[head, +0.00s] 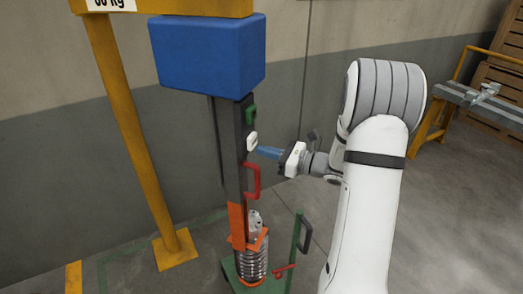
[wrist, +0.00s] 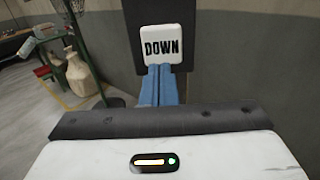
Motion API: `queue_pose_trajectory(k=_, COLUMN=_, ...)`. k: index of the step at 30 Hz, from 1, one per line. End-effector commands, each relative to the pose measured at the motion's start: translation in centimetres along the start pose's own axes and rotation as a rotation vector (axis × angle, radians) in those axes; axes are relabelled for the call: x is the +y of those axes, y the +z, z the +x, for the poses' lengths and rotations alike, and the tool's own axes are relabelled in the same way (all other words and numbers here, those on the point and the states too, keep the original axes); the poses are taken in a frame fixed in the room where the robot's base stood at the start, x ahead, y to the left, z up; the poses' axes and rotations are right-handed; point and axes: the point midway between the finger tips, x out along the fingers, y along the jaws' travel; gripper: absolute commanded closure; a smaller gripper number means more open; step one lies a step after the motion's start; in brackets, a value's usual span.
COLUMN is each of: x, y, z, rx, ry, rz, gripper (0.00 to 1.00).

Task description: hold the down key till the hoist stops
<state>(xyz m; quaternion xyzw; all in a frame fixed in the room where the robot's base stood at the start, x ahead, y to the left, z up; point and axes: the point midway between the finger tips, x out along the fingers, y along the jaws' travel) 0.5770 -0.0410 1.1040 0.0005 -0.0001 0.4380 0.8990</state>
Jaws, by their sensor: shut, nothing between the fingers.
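The down key (wrist: 162,45) is a white square marked DOWN on a dark panel in the wrist view. It shows as a small white block (head: 252,141) on the hoist's dark column in the head view. My gripper (head: 258,151) has blue fingers, shut and empty, with their tips at the key's lower edge. In the wrist view the fingertips (wrist: 160,68) seem to meet the key; I cannot tell how hard they press. The hoist has a blue housing (head: 208,55) on top and an orange carriage (head: 238,222) low on the column, beside a ribbed metal cylinder (head: 252,262).
A green key (head: 250,114) sits above the white one and a red handle (head: 254,181) below it. A yellow post (head: 134,140) stands left. A green trolley frame (head: 297,245) stands at the column's foot. A roller bench (head: 480,100) is at right.

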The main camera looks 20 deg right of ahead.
Motion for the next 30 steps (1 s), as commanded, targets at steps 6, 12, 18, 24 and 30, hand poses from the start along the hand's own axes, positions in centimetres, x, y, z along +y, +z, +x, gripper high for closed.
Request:
queue_pose_trajectory(k=6, x=-0.5, y=0.0, z=-5.5, rx=-0.005, ry=-0.01, rz=-0.003, gripper=1.0)
queue_pose_trajectory(k=12, x=-0.4, y=0.1, z=-9.5, rx=-0.005, ry=-0.009, rz=-0.003, gripper=1.0)
queue_pose_trajectory(k=18, x=-0.3, y=0.3, z=-11.4, rx=-0.006, ry=-0.004, rz=-0.003, gripper=1.0)
queue_pose_trajectory(k=24, x=-0.3, y=0.3, z=-11.7, rx=-0.005, ry=-0.003, rz=-0.002, gripper=1.0)
queue_pose_trajectory(k=30, x=-0.3, y=0.3, z=-11.7, rx=-0.006, ry=-0.003, rz=-0.002, gripper=1.0)
